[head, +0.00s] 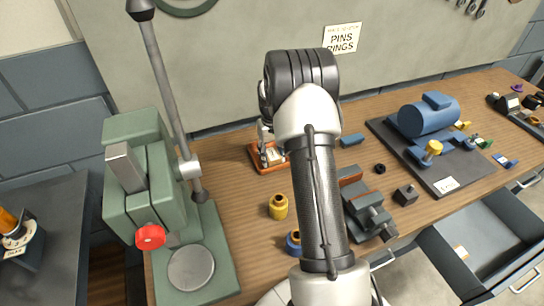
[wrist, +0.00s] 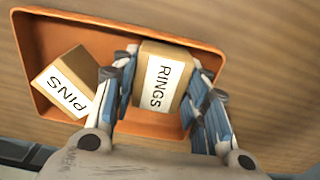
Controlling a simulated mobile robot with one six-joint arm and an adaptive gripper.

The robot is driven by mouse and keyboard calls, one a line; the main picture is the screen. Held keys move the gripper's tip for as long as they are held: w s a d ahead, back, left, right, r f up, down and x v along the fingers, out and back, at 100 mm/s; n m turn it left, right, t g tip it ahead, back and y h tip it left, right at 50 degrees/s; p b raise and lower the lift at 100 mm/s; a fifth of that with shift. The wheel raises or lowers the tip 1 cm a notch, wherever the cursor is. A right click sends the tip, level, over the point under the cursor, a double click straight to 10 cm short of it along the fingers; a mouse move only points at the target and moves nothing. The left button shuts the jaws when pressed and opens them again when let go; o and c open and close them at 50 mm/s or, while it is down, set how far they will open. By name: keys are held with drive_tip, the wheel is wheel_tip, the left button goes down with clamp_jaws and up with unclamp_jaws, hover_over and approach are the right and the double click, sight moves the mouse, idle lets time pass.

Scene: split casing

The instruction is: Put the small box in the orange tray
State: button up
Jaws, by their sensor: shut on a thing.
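The orange tray (wrist: 150,20) lies on the wooden bench; in the head view the tray (head: 264,170) is partly behind my arm. A small box labelled RINGS (wrist: 164,77) is between my gripper's fingers (wrist: 165,95), which are shut on its sides. The RINGS box is within the tray's outline; I cannot tell whether it touches the tray floor. Another small box labelled PINS (wrist: 66,86) is in the tray's left part, turned at an angle, next to the left finger. In the head view my gripper (head: 268,145) is at the tray.
A green press (head: 140,180) stands left of the tray. Yellow (head: 278,207) and blue (head: 293,243) cylinders stand in front. A vise (head: 365,205), a small blue block (head: 352,140) and a dark board (head: 445,184) with a blue casing (head: 428,116) are to the right.

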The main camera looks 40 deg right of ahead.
sight(272, 154)
drive_tip(key=shift+f, duration=0.1)
drive_tip(key=o, duration=1.2)
wheel_tip(272, 154, up, 12)
drive_tip(key=p, duration=0.3)
drive_tip(key=shift+r, duration=0.2)
